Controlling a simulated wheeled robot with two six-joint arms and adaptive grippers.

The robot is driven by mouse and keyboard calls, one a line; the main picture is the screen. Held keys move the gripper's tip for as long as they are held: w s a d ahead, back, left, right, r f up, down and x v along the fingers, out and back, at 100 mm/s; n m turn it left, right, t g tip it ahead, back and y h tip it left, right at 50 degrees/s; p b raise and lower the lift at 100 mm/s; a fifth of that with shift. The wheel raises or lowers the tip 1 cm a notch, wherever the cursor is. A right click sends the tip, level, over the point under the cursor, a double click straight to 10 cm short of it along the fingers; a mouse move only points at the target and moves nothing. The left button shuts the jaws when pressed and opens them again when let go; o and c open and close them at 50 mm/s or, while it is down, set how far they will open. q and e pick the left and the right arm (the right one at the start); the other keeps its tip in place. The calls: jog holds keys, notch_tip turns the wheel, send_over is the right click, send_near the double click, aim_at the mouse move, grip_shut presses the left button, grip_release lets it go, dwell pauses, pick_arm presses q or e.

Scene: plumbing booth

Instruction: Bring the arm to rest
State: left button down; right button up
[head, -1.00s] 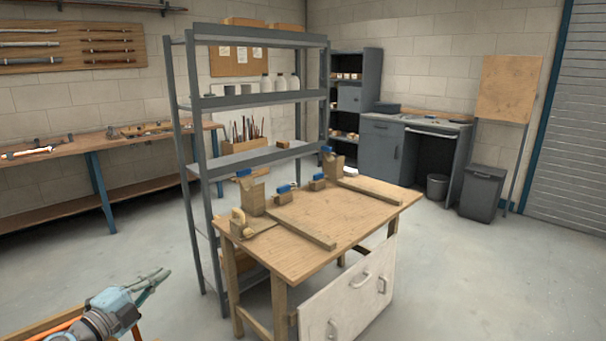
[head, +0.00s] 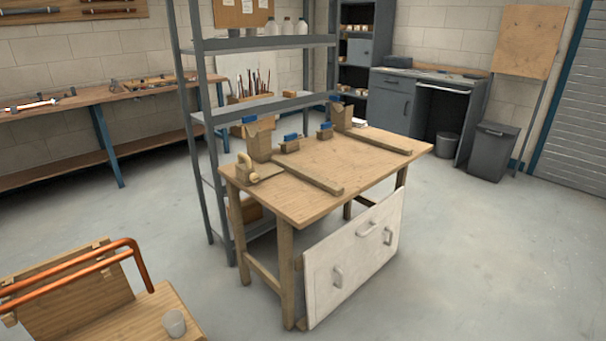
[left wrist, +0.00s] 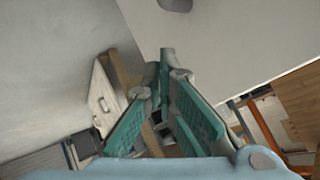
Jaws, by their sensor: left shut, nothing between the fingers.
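My left gripper (left wrist: 163,110) shows in the left wrist view with its teal finger pads close together at the far end and nothing between them. It is in the air, apart from any object. My left arm is outside the head view now, and my right gripper is in neither view.
A wooden workbench (head: 345,160) with blue-topped blocks stands in the middle, with a white panel (head: 350,258) at its front. A grey shelf rack (head: 255,107) is behind it. At lower left, bent copper pipe (head: 80,261) and a small cup (head: 174,323) sit on wooden boards.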

pick_arm(q)
jog(key=s+d+f+n+g+b, duration=0.1)
jog(key=s+d+f+g, duration=0.3)
jog(key=s, duration=0.7)
jog(key=s+d+f+n+g+b, duration=0.1)
jog(key=s+f+n+g, duration=0.1)
jog(key=s+f, duration=0.65)
jog(key=s+d+f+n+g+b, duration=0.1)
jog(key=s+d+f+g, duration=0.2)
jog(key=s, duration=1)
notch_tip(320, 180, up, 12)
jog(key=p, duration=1.3)
jog(key=shift+w+d+r+t+h, duration=0.15)
jog(key=shift+w+d+t+h, duration=0.1)
jog(key=shift+w+t+h, duration=0.2)
